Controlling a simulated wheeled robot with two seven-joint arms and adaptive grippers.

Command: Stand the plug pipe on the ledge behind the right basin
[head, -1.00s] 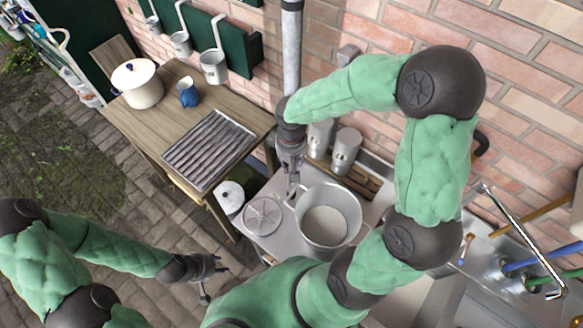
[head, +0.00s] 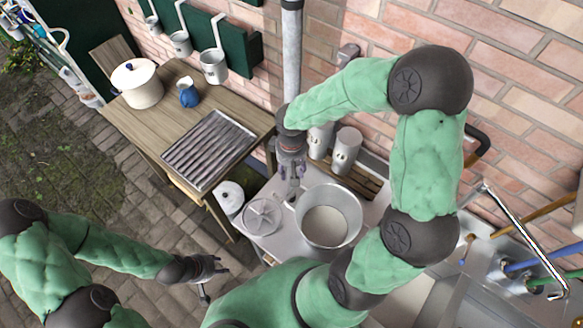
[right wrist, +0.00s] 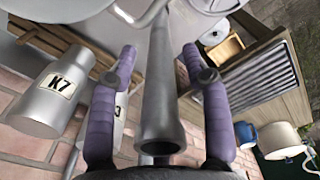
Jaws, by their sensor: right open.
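The plug pipe, a grey hollow tube (right wrist: 163,110), runs between the two purple fingers of my right gripper (right wrist: 162,75) in the right wrist view. Its open end faces the camera, and gaps show between it and the fingers, so the gripper is open around it. In the head view my right gripper (head: 292,170) points down just left of a round metal pot (head: 328,232); the pipe is mostly hidden there. My left gripper (head: 212,268) is open and empty, low on the left. The right basin (head: 425,300) is partly hidden by my right arm.
Grey canisters (head: 346,146) stand on a wooden slatted rack (head: 362,184) against the brick wall. A round lid (head: 263,214) lies beside the pot. A wooden table (head: 165,105) at left holds a ribbed tray, a blue jug and a white pot. Taps and hoses crowd the right.

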